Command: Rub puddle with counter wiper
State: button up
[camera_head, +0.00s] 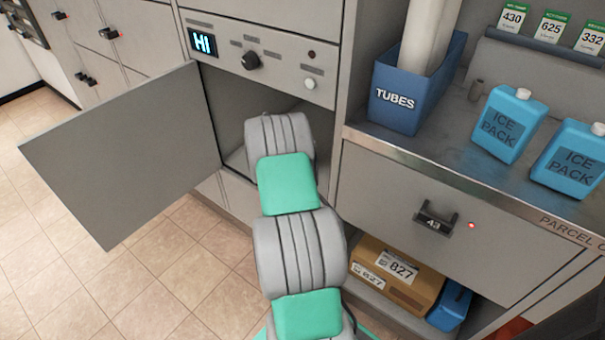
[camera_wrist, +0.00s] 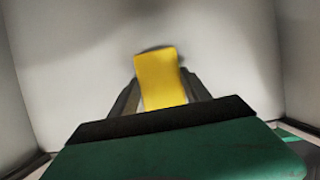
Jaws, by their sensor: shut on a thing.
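In the head view my arm reaches into the open compartment (camera_head: 229,104) under the "HI" panel, and my gripper is hidden inside. In the wrist view my gripper (camera_wrist: 158,88) is shut on a yellow piece, which I take to be the counter wiper (camera_wrist: 159,80). It stands up between the dark fingers, in front of a pale grey inner surface. My dark green gripper body covers the lower part of that view. I cannot make out a puddle in either view, nor tell whether the wiper touches a surface.
The compartment's door (camera_head: 125,150) stands open to the left. To the right are a counter with a blue TUBES bin (camera_head: 400,100) and two ice packs (camera_head: 508,122). Below it are a shut drawer (camera_head: 400,195) and a shelf with a B27 box (camera_head: 395,278). Tiled floor is clear at left.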

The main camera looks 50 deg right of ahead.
jog(key=shift+w+a, duration=0.15)
jog(key=shift+w, duration=0.95)
jog(key=shift+w+a, duration=0.15)
jog(key=shift+w, duration=0.9)
jog(key=shift+d+r+p, duration=0.15)
jog(key=shift+r+p, duration=0.05)
jog(key=shift+p, duration=0.4)
jog(key=shift+s+d+p, duration=0.2)
jog(key=shift+s+p, duration=0.75)
jog(key=shift+s, duration=0.35)
jog(key=shift+s+f, duration=0.15)
jog(key=shift+s, duration=0.4)
jog(key=shift+s+d+f+p, duration=0.1)
jog(key=shift+s+p, duration=1.3)
jog(key=shift+s, duration=0.45)
jog(key=shift+w+f, duration=0.15)
jog(key=shift+w, duration=0.2)
jog(key=shift+w+a+r+b, duration=0.15)
jog(key=shift+w+b, duration=0.45)
jog(key=shift+w, duration=1.1)
jog(key=shift+w+a+r+b, duration=0.15)
jog(key=shift+w+b, duration=0.4)
jog(key=shift+w, duration=1.15)
jog(key=shift+r, duration=0.1)
